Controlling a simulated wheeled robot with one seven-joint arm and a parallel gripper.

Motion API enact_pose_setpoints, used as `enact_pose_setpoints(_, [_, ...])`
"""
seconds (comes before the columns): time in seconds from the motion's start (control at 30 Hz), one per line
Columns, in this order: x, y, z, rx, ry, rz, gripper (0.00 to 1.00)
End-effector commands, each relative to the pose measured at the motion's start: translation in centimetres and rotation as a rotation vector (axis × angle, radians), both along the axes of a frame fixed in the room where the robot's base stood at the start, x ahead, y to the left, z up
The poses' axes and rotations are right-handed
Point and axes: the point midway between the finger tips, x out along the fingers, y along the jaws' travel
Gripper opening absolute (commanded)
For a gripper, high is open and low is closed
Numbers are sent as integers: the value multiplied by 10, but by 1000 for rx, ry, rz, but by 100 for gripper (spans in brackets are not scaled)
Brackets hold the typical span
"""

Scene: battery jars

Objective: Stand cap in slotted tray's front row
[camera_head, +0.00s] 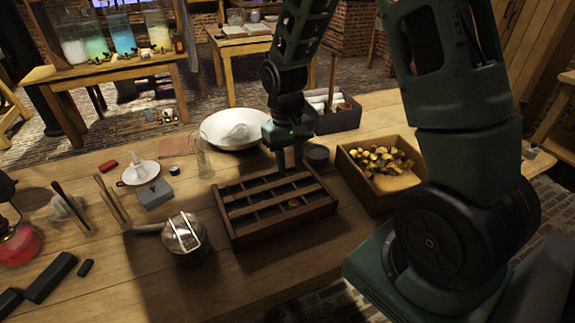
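The slotted tray (278,231) is a dark wooden box divided into rows of compartments, in the middle of the workbench.
A wooden box of brass pieces (352,165) stands right of the tray. A lidded metal jar (185,238) stands close at the left.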

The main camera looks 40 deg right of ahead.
Motion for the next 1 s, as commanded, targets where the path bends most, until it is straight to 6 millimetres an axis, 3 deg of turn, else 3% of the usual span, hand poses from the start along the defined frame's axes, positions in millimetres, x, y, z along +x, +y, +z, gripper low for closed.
enact_pose_setpoints(0.07, [-2,16,10,6,-10,35,32])
enact_pose_setpoints(0.17, [-15,63,32,26,-34,148,32])
enact_pose_setpoints(0.3, [-65,149,69,61,-81,393,32])
enact_pose_setpoints(0.43, [-127,200,92,78,-112,609,32])
enact_pose_setpoints(0.5, [-155,214,99,80,-126,698,32])
enact_pose_setpoints(0.63, [-187,225,105,81,-140,797,32])
enact_pose_setpoints(0.73, [-195,227,106,81,-143,823,32])
enact_pose_setpoints(1.0, [-195,227,106,82,-142,821,32])
